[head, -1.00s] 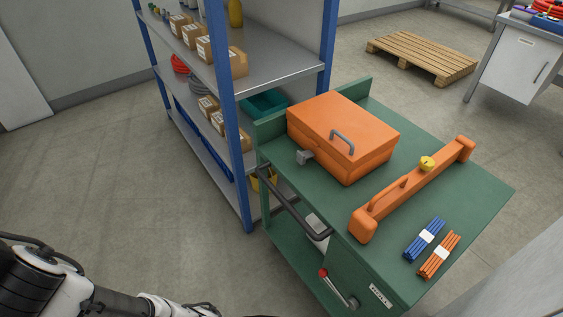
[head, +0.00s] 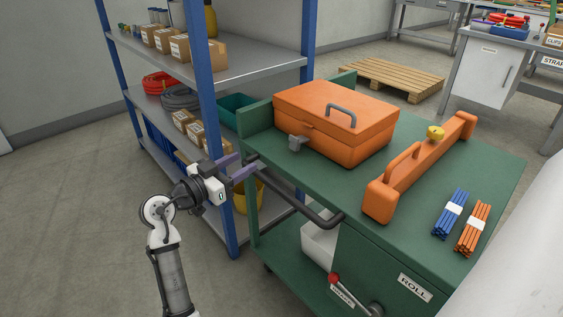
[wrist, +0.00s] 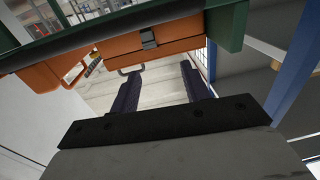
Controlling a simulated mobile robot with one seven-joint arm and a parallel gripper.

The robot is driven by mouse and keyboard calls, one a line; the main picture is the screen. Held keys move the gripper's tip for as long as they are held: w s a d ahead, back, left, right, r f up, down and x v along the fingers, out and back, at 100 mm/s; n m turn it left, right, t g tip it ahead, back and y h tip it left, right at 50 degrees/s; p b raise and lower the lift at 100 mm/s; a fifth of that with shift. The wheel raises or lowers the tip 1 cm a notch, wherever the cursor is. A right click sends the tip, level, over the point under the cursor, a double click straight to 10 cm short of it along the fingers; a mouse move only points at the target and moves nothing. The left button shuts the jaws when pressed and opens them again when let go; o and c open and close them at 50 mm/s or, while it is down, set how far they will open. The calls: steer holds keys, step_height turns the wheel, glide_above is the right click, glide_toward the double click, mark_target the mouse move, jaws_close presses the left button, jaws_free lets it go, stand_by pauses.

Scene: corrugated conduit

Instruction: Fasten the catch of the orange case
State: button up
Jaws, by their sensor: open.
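The orange case (head: 350,135) sits on the green cart top with its lid down and a grey handle on the lid. Its grey catch (head: 297,142) sticks out from the side facing my arm; I cannot tell its exact position. My gripper (head: 246,164) is open and empty, beside the cart's left edge, to the left of the catch and apart from it. In the wrist view the case (wrist: 180,42) and catch (wrist: 148,39) show beyond the spread fingers (wrist: 158,68).
The cart (head: 290,180) has a dark push bar (head: 300,203) close to my gripper. A shelf with a blue post (head: 215,130) stands just left. An orange level-like tool (head: 415,170) and blue and orange bundles lie on the cart's right.

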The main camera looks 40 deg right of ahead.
mark_target(292, 145)
steer(key=shift+m+g, duration=0.4)
steer(key=shift+g, duration=0.3)
steer(key=d, duration=1)
steer(key=d+f, duration=0.1)
steer(key=d, duration=0.4)
steer(key=shift+s+f+p, duration=0.1)
steer(key=shift+p, duration=0.3)
steer(key=c, duration=0.9)
